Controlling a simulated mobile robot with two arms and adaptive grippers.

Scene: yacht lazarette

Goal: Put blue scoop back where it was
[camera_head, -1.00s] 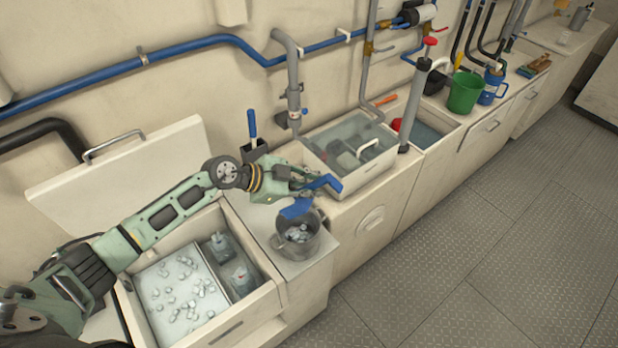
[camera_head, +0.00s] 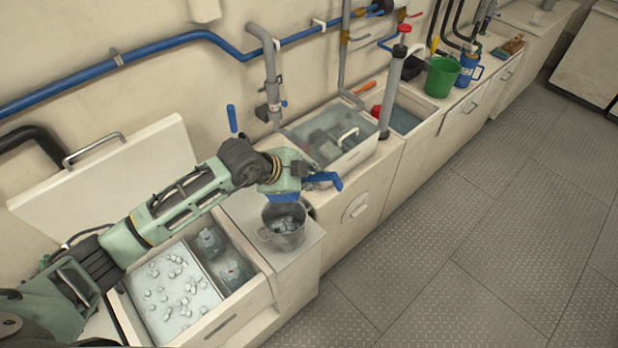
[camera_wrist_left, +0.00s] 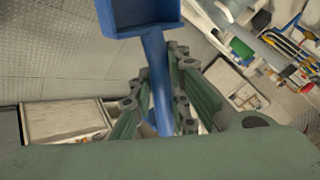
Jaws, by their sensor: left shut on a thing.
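My left gripper (camera_head: 306,176) is shut on the blue scoop (camera_head: 326,182), above the counter beside the metal pot (camera_head: 284,228). In the left wrist view the handle runs between the fingers (camera_wrist_left: 160,98), and the scoop's head (camera_wrist_left: 141,14) points away at the top. The pot stands upright with pale lumps inside. My right gripper is out of view.
An open bin (camera_head: 236,325) at lower left holds pale cubes and bottles; its lid (camera_head: 110,185) leans on the wall. Right of the pot are a water-filled basin (camera_head: 345,160), a grey pump (camera_head: 393,85) and a green bucket (camera_head: 442,77). The floor is clear.

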